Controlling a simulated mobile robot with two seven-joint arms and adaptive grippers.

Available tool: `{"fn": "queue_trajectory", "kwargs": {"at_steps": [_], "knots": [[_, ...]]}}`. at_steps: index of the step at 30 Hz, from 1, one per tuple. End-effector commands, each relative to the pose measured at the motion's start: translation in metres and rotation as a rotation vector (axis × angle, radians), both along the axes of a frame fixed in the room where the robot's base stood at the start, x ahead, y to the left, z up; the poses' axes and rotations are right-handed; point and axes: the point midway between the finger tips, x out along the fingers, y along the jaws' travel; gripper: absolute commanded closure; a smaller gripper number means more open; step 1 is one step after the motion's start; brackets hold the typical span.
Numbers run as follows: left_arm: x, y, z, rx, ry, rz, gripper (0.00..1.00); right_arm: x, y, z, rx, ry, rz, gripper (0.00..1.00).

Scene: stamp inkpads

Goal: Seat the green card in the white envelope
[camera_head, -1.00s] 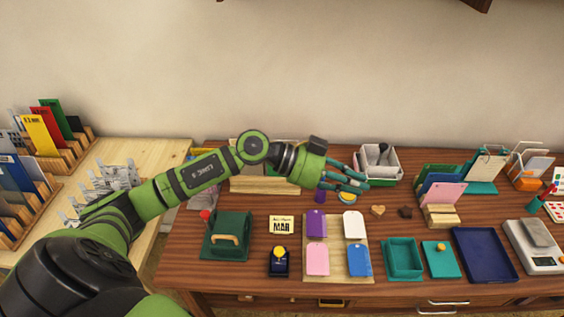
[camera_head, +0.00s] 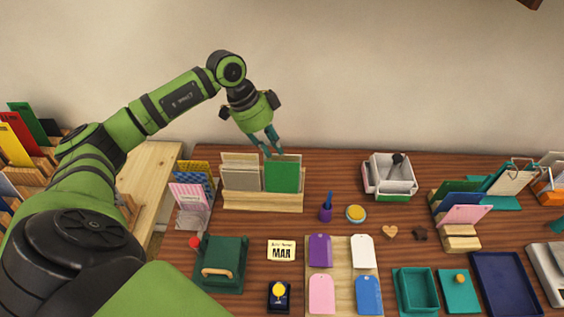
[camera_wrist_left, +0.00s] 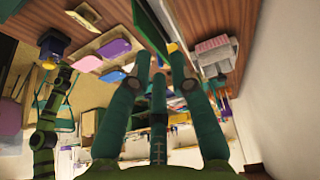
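A green card (camera_head: 282,177) stands upright at the right of a wooden rack (camera_head: 262,201). Pale off-white pieces (camera_head: 240,172) stand beside it on the left; I cannot tell if one is the white envelope. My left gripper (camera_head: 271,151) points down just above the green card's top edge. Its fingers are apart and seem not to hold the card. In the left wrist view a green panel (camera_wrist_left: 152,25), probably the card, shows by the fingertips. A small green and black arm (camera_wrist_left: 45,142) there looks like my right one; its fingers are unclear.
Pink and yellow cards (camera_head: 192,192) stand left of the rack. A purple cup (camera_head: 325,213) and a round yellow-topped tin (camera_head: 355,213) stand to its right. A green press (camera_head: 219,265), a tag board (camera_head: 341,274) and a white bin (camera_head: 389,176) are also on the table.

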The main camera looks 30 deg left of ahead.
Motion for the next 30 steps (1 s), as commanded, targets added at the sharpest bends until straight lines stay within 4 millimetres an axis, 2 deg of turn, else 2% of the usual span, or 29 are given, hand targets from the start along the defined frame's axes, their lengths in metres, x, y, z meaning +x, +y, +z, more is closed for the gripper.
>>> {"fn": "queue_trajectory", "kwargs": {"at_steps": [4,8,13,18,25,27,30], "knots": [[0.001,-0.006,-0.011,-0.004,0.006,-0.002,0.78,-0.008,-0.004,0.007,-0.006,0.012,0.002,0.6],[0.003,-0.011,-0.023,-0.004,0.005,-0.003,0.78,-0.026,-0.014,0.014,-0.02,0.041,0.004,0.6],[0.006,-0.019,-0.047,-0.005,0.004,-0.001,0.78,-0.041,-0.022,0.027,-0.031,0.065,0.007,0.6],[0.009,-0.024,-0.064,-0.004,0.002,-0.001,0.78,-0.035,-0.022,0.029,-0.031,0.055,0.007,0.6],[0.01,-0.025,-0.066,-0.001,0.0,-0.003,0.78,-0.015,-0.013,0.029,-0.018,0.021,0.003,0.6],[0.01,-0.024,-0.066,-0.002,0.001,-0.002,0.99,-0.014,-0.01,0.029,-0.013,0.021,0.002,0.6],[0.01,-0.024,-0.066,-0.002,0.001,-0.002,1.0,-0.015,-0.007,0.029,-0.01,0.022,0.001,0.6]]}}
